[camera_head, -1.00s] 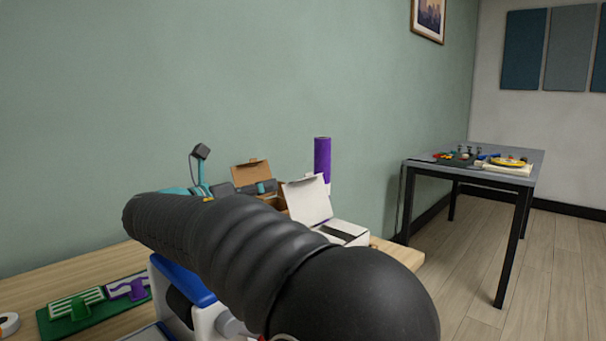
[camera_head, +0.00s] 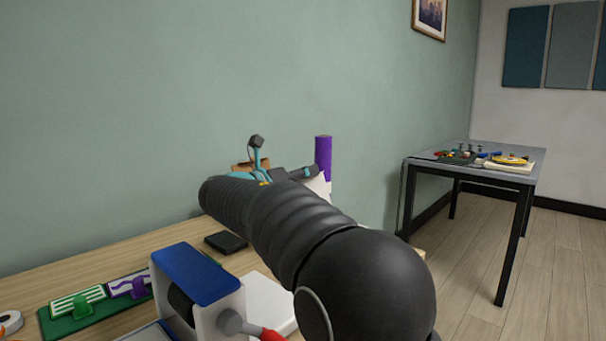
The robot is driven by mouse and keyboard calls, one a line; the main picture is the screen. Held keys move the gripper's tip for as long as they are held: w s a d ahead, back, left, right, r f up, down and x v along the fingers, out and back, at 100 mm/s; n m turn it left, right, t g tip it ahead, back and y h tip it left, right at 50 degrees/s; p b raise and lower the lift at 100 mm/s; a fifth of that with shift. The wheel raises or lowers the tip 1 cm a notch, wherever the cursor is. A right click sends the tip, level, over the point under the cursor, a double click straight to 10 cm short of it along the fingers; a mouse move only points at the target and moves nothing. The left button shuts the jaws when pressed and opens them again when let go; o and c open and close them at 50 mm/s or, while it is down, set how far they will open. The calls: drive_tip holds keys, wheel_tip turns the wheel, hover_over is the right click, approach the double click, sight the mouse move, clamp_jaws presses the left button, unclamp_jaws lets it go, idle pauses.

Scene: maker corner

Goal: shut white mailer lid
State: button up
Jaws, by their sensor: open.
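The white mailer's raised lid (camera_head: 319,184) shows only as a small pale piece beside the purple cylinder. The rest of the mailer is hidden behind my dark arm. My gripper (camera_head: 308,172), with teal and dark parts, is at the far end of the arm. Its dark finger part overlaps the top of the lid in the picture. I cannot tell whether it touches the lid. The gripper is open, and nothing shows held in it.
A purple cylinder (camera_head: 324,152) stands right of the gripper. A brown cardboard box (camera_head: 238,167) is partly hidden behind it. A blue-and-white machine (camera_head: 196,272), a black pad (camera_head: 226,242) and a green board (camera_head: 70,322) occupy the near bench. Another table (camera_head: 480,160) stands at right.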

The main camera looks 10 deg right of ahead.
drive_tip(key=shift+w+d, duration=0.1)
drive_tip(key=shift+d, duration=0.1)
clamp_jaws()
drive_tip(key=shift+d, duration=0.15)
